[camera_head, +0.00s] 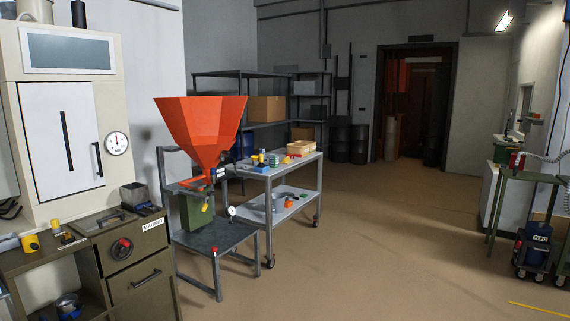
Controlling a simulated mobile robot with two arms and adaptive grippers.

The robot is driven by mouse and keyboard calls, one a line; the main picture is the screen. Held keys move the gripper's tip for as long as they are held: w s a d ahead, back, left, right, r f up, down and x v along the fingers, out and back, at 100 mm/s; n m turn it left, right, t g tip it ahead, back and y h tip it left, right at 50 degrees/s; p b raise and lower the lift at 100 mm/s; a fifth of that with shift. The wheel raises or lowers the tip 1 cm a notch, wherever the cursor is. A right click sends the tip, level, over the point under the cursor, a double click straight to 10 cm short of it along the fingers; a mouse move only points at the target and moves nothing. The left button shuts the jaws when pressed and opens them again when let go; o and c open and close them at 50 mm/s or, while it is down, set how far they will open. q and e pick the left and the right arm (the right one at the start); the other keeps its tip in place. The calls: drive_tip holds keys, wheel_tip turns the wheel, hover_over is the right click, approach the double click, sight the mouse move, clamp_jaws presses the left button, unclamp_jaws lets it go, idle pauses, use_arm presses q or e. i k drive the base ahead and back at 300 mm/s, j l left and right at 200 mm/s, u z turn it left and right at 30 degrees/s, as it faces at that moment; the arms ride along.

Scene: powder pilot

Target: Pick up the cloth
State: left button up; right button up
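I cannot pick out a cloth with certainty in the head view. Small items lie on the grey two-shelf cart (285,168) in the middle, including a pale tan bin (300,147) and several small coloured pieces too small to name. Neither of my grippers shows in this view.
An orange hopper (201,125) stands on a dark metal frame (215,238) left of the cart. A beige cabinet (70,130) and a bench labelled MAGNET (153,224) fill the left. A green table (525,176) and a blue FEED container (538,236) stand right. The middle floor is clear.

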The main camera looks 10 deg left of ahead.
sight(286, 160)
drive_tip(key=i+z, duration=0.15)
drive_tip(key=i, duration=4.75)
drive_tip(key=j, duration=0.1)
